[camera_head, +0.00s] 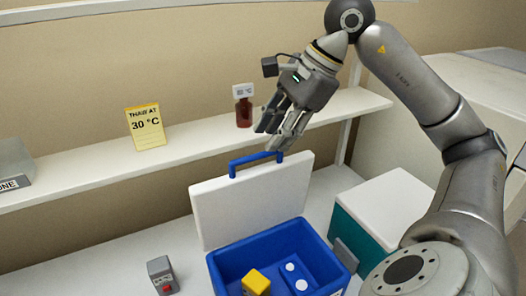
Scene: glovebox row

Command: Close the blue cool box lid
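The blue cool box (222,263) stands on the bench at the bottom centre, its near part cut off by the picture edge. Its white lid (245,205) stands open, upright along the back and leaning slightly away. A blue handle (232,167) is on the lid's upper edge. My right gripper (272,140) is above the lid's top edge, close to the right end of the handle. Its fingers point down and left; whether they touch the handle is unclear, and so is the gap between them. My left gripper is not in view.
Inside the box are a yellow block (256,282) and blue items with white dots. A teal box with a white top (380,208) stands close on the right. A grey device (162,275) is at left. The shelf (190,148) behind holds a brown bottle (243,112) and a yellow sign (146,127).

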